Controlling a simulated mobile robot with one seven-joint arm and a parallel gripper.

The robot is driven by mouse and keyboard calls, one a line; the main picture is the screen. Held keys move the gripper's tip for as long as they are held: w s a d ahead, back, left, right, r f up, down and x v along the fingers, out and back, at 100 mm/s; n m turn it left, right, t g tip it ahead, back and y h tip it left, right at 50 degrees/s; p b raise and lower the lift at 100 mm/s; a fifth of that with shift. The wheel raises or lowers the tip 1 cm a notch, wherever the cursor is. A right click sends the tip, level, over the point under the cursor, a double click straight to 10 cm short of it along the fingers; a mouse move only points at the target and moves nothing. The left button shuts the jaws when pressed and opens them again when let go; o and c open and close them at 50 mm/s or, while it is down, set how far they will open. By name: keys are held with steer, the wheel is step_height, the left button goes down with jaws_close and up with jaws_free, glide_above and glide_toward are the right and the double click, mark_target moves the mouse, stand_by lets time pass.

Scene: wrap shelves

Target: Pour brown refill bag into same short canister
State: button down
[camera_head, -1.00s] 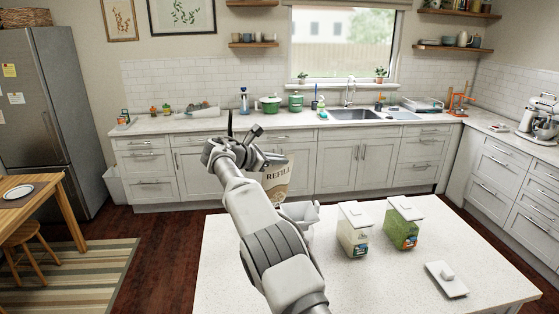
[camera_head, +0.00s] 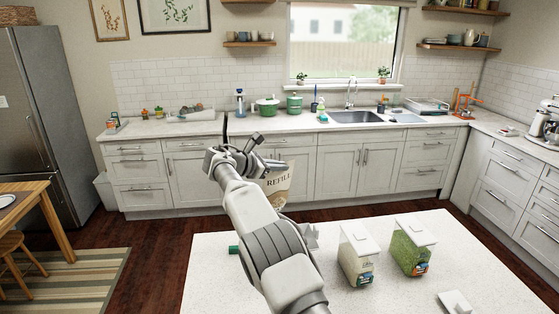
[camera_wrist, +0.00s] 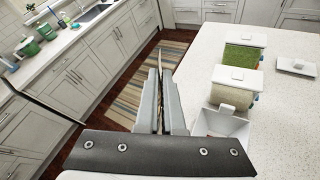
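The refill bag (camera_head: 279,185), pale tan with "REFILL" lettering, hangs beyond the island's far edge in the head view. My gripper (camera_wrist: 160,100) is shut on its thin top edge; the wrist view shows the bag edge-on. A white, wide-mouthed open container or funnel (camera_wrist: 220,124) stands on the island, right of the gripper in the wrist view. In the head view my arm mostly hides it, with a grey corner (camera_head: 311,236) showing. A lidded canister with pale contents (camera_head: 357,255) and one with green contents (camera_head: 411,246) stand to its right.
A loose white lid (camera_head: 455,302) lies on the white island top (camera_head: 490,262). A small green item (camera_head: 233,249) lies near the island's left side. Dark floor separates the island from the rear counter (camera_head: 160,128). The island's right side is mostly clear.

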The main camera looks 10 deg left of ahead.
mark_target(284, 180)
steer(key=f, duration=0.2)
steer(key=s+f, duration=0.1)
steer(key=f, duration=0.1)
steer(key=shift+a, duration=0.1)
steer(key=shift+w+f, duration=0.1)
steer(key=shift+f, duration=0.2)
steer(key=shift+s+f, duration=0.2)
steer(key=shift+f, duration=0.2)
steer(key=f, duration=0.2)
steer(key=d+f+m+t+b, duration=0.1)
steer(key=s+f+m+b, duration=0.1)
steer(key=f, duration=0.1)
steer(key=shift+d+f+y, duration=0.15)
steer(key=shift+f+y, duration=0.15)
steer(key=shift+y, duration=0.1)
steer(key=shift+s+d+f+t+b, duration=0.1)
steer(key=shift+f+t+b, duration=0.2)
steer(key=shift+b, duration=0.55)
steer(key=b, duration=0.2)
steer(key=f+m+b, duration=0.1)
steer(key=b, duration=0.1)
steer(key=shift+s+d+f+m+t+b, duration=0.1)
steer(key=shift+s+d+m+t+b, duration=0.2)
steer(key=shift+s+d+b, duration=0.1)
steer(key=shift+f+y+b, duration=0.1)
steer(key=shift+y+b, duration=0.2)
steer(key=shift+b, duration=0.2)
steer(key=shift+s+r, duration=0.1)
steer(key=shift+r, duration=0.2)
